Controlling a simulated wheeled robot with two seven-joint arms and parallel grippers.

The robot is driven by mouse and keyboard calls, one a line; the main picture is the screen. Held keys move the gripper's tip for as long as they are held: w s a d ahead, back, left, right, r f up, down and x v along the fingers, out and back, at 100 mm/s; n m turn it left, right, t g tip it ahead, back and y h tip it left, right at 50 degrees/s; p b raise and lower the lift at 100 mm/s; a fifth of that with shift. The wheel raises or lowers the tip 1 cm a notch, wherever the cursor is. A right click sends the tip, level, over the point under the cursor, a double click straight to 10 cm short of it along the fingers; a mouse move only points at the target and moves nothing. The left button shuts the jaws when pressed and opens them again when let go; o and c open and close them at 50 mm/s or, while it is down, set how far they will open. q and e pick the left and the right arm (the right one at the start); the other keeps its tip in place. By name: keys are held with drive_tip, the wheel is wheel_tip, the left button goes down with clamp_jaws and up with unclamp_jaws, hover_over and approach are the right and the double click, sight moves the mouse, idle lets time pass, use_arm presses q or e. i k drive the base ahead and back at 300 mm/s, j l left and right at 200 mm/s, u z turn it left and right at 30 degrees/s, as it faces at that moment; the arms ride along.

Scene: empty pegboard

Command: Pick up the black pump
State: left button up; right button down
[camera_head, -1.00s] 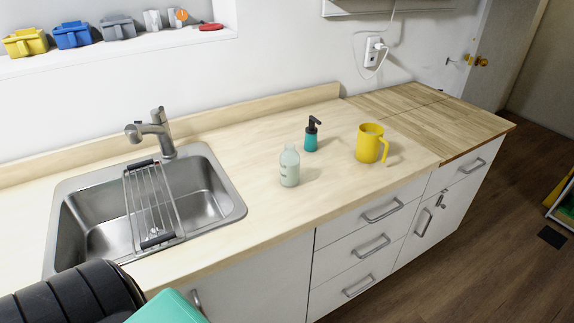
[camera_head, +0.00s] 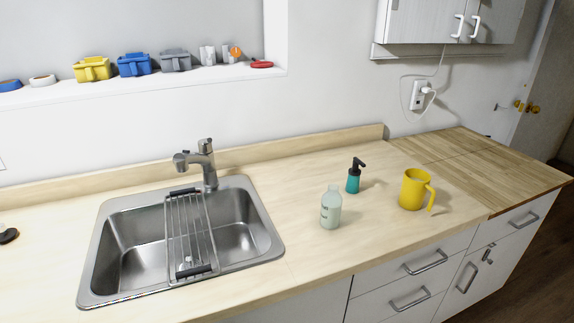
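The black pump (camera_head: 357,162) sits on top of a small teal bottle (camera_head: 353,183), which stands upright on the wooden counter (camera_head: 290,190), right of the sink. Its nozzle points to the right. A pale, translucent bottle (camera_head: 331,208) stands in front of it and to the left, apart from it. A yellow mug (camera_head: 414,189) stands to its right with the handle facing right. Neither of my grippers shows in the head view.
A steel sink (camera_head: 246,222) with a wire rack (camera_head: 190,238) and a faucet (camera_head: 207,166) is at the left. A wall outlet (camera_head: 419,95) with a cord is behind the mug. A cabinet (camera_head: 425,22) hangs above. The counter front is clear.

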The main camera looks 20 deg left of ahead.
sight(354, 171)
drive_tip(key=i+l+u, duration=0.2)
drive_tip(key=l+u, duration=0.25)
drive_tip(key=i+l+u, duration=0.1)
drive_tip(key=l+u, duration=0.15)
drive_tip(key=u, duration=0.2)
drive_tip(key=i+l+u, duration=0.1)
drive_tip(key=l+u, duration=0.8)
drive_tip(key=j, duration=0.1)
